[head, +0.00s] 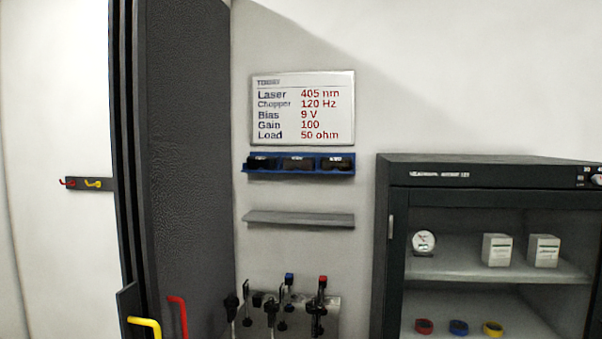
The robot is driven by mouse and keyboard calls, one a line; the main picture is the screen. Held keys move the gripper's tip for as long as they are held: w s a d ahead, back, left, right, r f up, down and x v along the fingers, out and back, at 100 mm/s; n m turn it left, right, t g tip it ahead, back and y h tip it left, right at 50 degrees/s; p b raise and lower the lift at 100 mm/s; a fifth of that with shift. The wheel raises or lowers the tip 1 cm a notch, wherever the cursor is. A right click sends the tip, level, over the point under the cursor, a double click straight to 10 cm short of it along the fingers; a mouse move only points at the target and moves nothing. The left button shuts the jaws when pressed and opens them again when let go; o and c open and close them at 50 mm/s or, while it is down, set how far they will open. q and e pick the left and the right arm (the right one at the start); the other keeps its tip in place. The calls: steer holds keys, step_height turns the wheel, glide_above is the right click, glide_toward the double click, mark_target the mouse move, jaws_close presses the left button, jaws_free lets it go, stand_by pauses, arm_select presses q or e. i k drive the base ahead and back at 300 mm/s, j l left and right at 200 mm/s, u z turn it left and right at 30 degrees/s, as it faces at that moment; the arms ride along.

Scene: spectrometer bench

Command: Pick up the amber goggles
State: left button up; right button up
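No amber goggles can be made out for certain. A blue wall rack (300,173) below the sign holds three dark items, the left one (262,162), the middle one (299,163) and the right one (337,163). They could be eyewear, but they are too small and dark to tell, and no amber colour shows on them. Neither of my grippers is in view.
A tall dark panel (190,150) stands left of the rack. A bare grey shelf (300,219) is below it, above several posts on a grey block (328,300). A dark glass-fronted cabinet (480,175) stands right. Red and yellow hooks (95,184) are far left.

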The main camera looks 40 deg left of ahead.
mark_target(327, 163)
steer(key=k+j+u, duration=0.15)
steer(key=u, duration=0.75)
steer(key=z, duration=0.15)
